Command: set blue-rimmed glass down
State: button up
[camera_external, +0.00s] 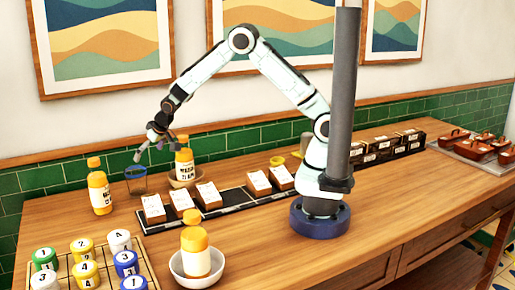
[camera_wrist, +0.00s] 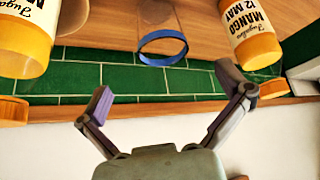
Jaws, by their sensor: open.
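The blue-rimmed glass (camera_external: 136,182) is clear and stands upright on the table near the green tiled wall, between two orange-capped bottles. In the wrist view its blue rim (camera_wrist: 162,48) shows at top centre, beyond the fingers. My gripper (camera_external: 153,150) is above the glass and slightly to its right in the external view. In the wrist view my gripper (camera_wrist: 166,88) has its fingers spread wide with nothing between them. The glass is apart from both fingers.
A mango bottle (camera_external: 100,190) stands left of the glass. Another bottle (camera_external: 185,160) stands in a wooden bowl (camera_external: 188,184) to its right. A dark rack of cards (camera_external: 232,208), a white bowl (camera_external: 176,266) with a bottle, and numbered jars (camera_external: 86,273) occupy the front.

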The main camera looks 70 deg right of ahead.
jog(key=s+d+r+g+y, duration=0.1)
jog(key=s+r, duration=0.4)
jog(key=s, duration=0.2)
jog(key=s+r+g, duration=0.2)
jog(key=s+r, duration=0.2)
jog(key=s, duration=0.4)
jog(key=s+r+n+g, duration=0.2)
jog(key=s+n+g, duration=0.1)
jog(key=s, duration=2.1)
jog(key=shift+r+g+y, duration=0.2)
jog(key=shift+g+y, duration=0.2)
